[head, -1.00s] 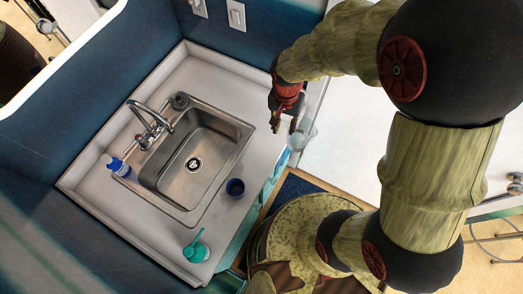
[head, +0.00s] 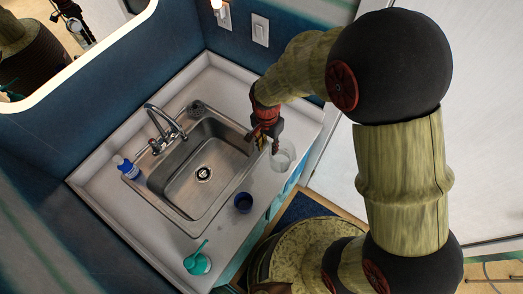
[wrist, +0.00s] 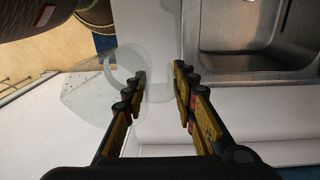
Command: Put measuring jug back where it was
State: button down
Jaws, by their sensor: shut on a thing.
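The measuring jug (head: 284,157) is clear and see-through, at the right end of the white counter, right of the sink. My gripper (head: 268,143) points down beside it and is shut on it. In the wrist view the jug (wrist: 92,92) shows as a faint clear shape, with its round rim left of my gripper (wrist: 160,78). The fingers stand apart with a clear part of the jug between them. I cannot tell whether its base touches the counter.
The steel sink (head: 178,187) with its faucet (head: 165,130) lies left of my gripper. A blue-capped bottle (head: 127,168) and a teal-topped container (head: 198,263) stand farther left. The back right counter is clear.

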aim_at(279, 156)
jog(key=shift+w+a+f+b, duration=0.2)
jog(key=shift+w+a+f, duration=0.15)
jog(key=shift+f, duration=0.75)
jog(key=shift+w+a+f+b, duration=0.2)
jog(key=shift+w+a+f, duration=0.15)
jog(key=shift+f, duration=0.7)
jog(key=shift+w+a+f+b, duration=0.25)
jog(key=shift+a+f, duration=0.2)
jog(key=shift+f, duration=0.65)
jog(key=c, duration=1.4)
grip_release()
jog(key=shift+f, duration=0.1)
